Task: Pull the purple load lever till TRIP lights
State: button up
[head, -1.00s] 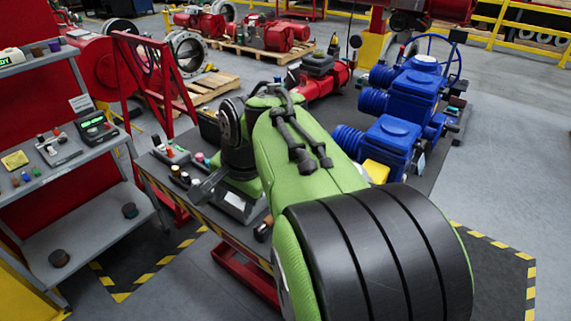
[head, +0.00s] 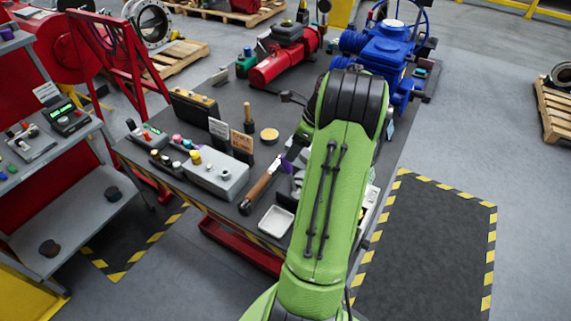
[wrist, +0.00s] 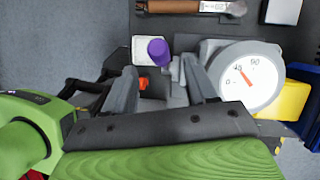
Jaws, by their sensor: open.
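The purple lever knob (wrist: 158,50) stands out in the wrist view, on a grey fixture beside a round white dial (wrist: 245,76). A small purple patch (head: 287,166) also shows in the head view, just left of my arm. My gripper (wrist: 160,74) is open, its two grey fingers on either side of the space just below the knob. I cannot tell whether either finger touches it. In the head view my arm hides the gripper and most of the fixture. I see no lamp that I can read as TRIP.
A wooden-handled tool (head: 259,188) and a white tray (head: 275,221) lie close to the left. A grey button box (head: 216,174) stands farther left. Blue valve actuators (head: 385,50) and a red actuator (head: 283,65) stand at the back. Yellow (wrist: 290,99) shows beside the dial.

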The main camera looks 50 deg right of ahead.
aim_at(286, 162)
jog(key=x, duration=0.7)
jog(key=shift+c, duration=0.3)
grip_shut()
